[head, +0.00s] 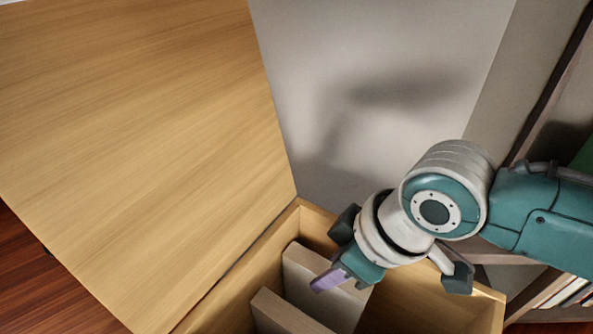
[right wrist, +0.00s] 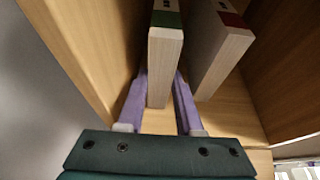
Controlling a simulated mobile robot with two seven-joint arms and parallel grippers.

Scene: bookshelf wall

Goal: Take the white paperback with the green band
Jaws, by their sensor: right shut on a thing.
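The white paperback with the green band (right wrist: 163,60) stands on edge inside an open wooden chest. In the head view it appears to be the farther of two pale books (head: 301,262), its band not visible there. My right gripper (right wrist: 160,105) is shut on this paperback, with one purple finger along each side of it. In the head view my right gripper (head: 329,279) reaches down into the chest, and its wrist hides part of the book. My left gripper is not in view.
A second pale book with a red band (right wrist: 222,45) stands beside the held one, with a narrow gap between; it is the nearer book (head: 283,314) in the head view. The chest's raised lid (head: 140,130) fills the left. A bookshelf (head: 545,285) stands at right, and a grey wall (head: 370,60) behind.

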